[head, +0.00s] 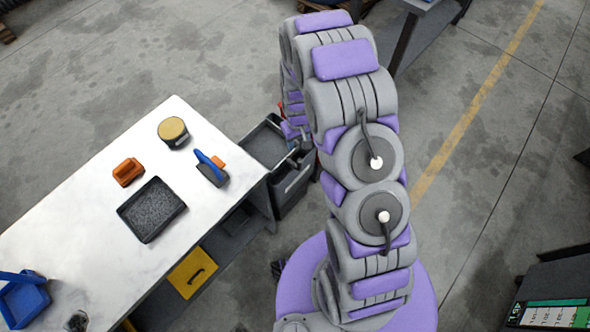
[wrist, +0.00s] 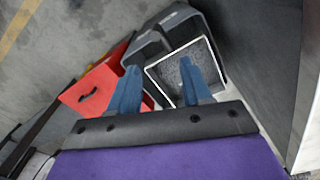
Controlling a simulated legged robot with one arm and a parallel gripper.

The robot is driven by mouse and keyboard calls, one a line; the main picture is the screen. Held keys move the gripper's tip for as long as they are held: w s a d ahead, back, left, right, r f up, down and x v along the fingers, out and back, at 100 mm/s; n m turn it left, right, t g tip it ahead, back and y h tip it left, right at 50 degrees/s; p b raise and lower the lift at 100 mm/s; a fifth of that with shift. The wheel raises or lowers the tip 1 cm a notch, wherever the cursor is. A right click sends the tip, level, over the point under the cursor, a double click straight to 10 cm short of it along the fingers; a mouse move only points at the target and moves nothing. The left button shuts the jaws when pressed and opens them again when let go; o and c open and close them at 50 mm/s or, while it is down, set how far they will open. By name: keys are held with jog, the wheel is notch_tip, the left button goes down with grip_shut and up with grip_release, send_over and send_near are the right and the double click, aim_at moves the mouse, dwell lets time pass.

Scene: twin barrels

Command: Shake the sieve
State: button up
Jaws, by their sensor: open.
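In the wrist view, a square piece with a thin pale rim and a grey speckled inside, which looks like the sieve (wrist: 165,92), lies tilted over dark grey barrels (wrist: 205,32). My gripper (wrist: 159,66) has two blue fingers spread wide apart over it, with nothing held between them. The right finger covers part of the speckled surface. I cannot tell whether either finger touches the rim. In the head view, two dark barrels (head: 288,196) stand by the table's right end, and my arm hides my gripper.
A white table (head: 85,245) at left holds a black tray of grey grains (head: 124,212), an orange block (head: 128,172), a yellow-topped pot (head: 173,131) and blue tools (head: 209,163). A red box (wrist: 78,98) stands beside the barrels. Open floor lies right of my arm.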

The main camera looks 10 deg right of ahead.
aim_at(300, 164)
jog(key=f+b, duration=0.1)
jog(key=f, duration=0.4)
jog(key=d+f+n+b, duration=0.1)
jog(key=f, duration=0.5)
jog(key=f+n+b, duration=0.1)
jog(key=f, duration=0.5)
jog(key=shift+d, duration=0.15)
jog(key=shift+f, duration=0.2)
jog(key=shift+a, duration=0.3)
jog(key=shift+d, duration=0.2)
jog(key=c, duration=0.5)
grip_shut()
